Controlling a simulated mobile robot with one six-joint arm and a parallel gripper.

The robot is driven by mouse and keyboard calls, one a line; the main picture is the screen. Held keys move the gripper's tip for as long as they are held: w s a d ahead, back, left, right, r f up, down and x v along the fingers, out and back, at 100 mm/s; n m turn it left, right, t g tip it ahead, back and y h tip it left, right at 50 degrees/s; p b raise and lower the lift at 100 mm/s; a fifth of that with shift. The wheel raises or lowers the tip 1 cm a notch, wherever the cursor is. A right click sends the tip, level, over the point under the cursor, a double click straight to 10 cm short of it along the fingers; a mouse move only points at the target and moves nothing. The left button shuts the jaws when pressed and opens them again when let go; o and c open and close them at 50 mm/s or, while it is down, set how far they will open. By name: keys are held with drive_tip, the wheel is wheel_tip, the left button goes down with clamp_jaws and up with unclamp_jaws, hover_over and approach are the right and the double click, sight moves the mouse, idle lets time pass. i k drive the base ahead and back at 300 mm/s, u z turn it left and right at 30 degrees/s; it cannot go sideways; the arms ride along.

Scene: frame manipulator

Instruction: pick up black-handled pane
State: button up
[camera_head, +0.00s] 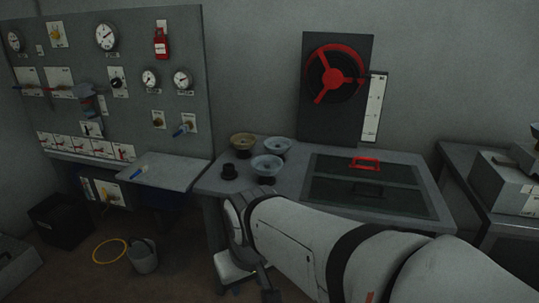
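The black-handled pane (332,191) is a dark flat panel lying in the front half of a frame on the grey table. Its black handle (369,189) is hard to tell from the dark surface. A red-handled pane (330,166) lies just behind it, with a bright red handle. My white arm reaches in from the lower right, in front of the table, and bends down near the table's front left corner. I cannot make out my gripper's fingers, and no hold on either pane shows.
A black board with a red wheel (335,75) rises behind. Right are grey boxes (503,185); left, a gauge panel (125,60) and bucket (142,258).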

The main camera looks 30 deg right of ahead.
sight(360, 194)
drive_tip(key=z, duration=0.8)
drive_tip(key=i, duration=1.15)
drive_tip(key=z, duration=0.85)
drive_tip(key=i, duration=0.45)
drive_tip(key=z, duration=0.2)
drive_tip(key=k, duration=0.75)
drive_tip(key=z, duration=0.2)
drive_tip(key=i, duration=0.75)
drive_tip(key=u, duration=0.05)
